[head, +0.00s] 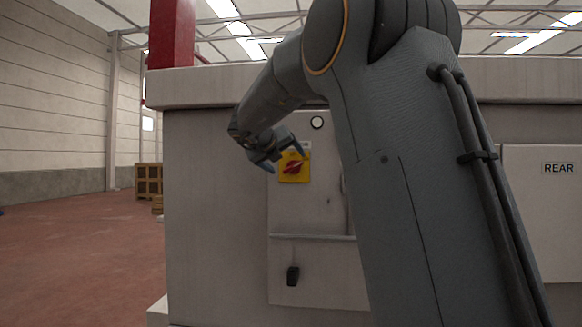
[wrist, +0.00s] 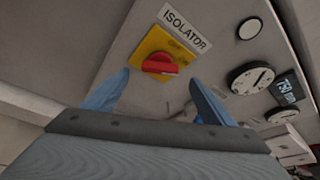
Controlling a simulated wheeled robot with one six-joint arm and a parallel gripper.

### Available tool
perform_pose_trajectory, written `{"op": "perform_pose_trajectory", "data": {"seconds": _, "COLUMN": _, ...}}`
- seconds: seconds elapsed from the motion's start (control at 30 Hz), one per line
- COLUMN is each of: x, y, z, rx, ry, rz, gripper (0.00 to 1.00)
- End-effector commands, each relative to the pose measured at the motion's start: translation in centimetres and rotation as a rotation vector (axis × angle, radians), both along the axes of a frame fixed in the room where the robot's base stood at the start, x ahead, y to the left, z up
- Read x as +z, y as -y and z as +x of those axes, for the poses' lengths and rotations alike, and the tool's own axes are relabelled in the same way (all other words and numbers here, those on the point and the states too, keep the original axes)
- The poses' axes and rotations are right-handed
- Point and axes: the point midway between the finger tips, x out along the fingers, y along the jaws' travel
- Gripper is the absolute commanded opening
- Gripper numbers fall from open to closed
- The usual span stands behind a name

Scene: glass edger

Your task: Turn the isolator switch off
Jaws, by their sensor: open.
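The isolator switch is a red rotary handle (head: 292,168) on a yellow square plate (head: 286,178), on the front panel of the grey machine. In the wrist view the red handle (wrist: 160,66) lies on the yellow plate (wrist: 146,47), under a label reading ISOLATOR (wrist: 185,27). My gripper (head: 284,160) is in front of the switch in the head view, its blue fingertips close to the plate. In the wrist view my gripper (wrist: 157,88) is open, with one finger on each side below the handle. Nothing is between the fingers that I can tell; contact with the handle is unclear.
Right of the switch in the wrist view are a round black-rimmed dial (wrist: 250,28), a gauge (wrist: 250,78) and a digital display (wrist: 287,88). A black handle (head: 292,276) sits lower on the panel. A wooden crate (head: 148,180) stands on open red floor at left.

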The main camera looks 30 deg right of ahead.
Motion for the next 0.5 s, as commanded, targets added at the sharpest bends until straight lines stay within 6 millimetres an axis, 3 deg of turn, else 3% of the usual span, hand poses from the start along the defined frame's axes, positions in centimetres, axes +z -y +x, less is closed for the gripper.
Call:
{"op": "perform_pose_trajectory", "data": {"seconds": 0.2, "x": -1.2, "y": 2.4, "z": 2.3, "rx": 0.001, "ry": -0.003, "rz": -0.001, "gripper": 0.78}}
{"op": "perform_pose_trajectory", "data": {"seconds": 0.5, "x": -2.0, "y": 4.1, "z": 4.0, "rx": 0.003, "ry": -0.001, "rz": -0.003, "gripper": 0.78}}
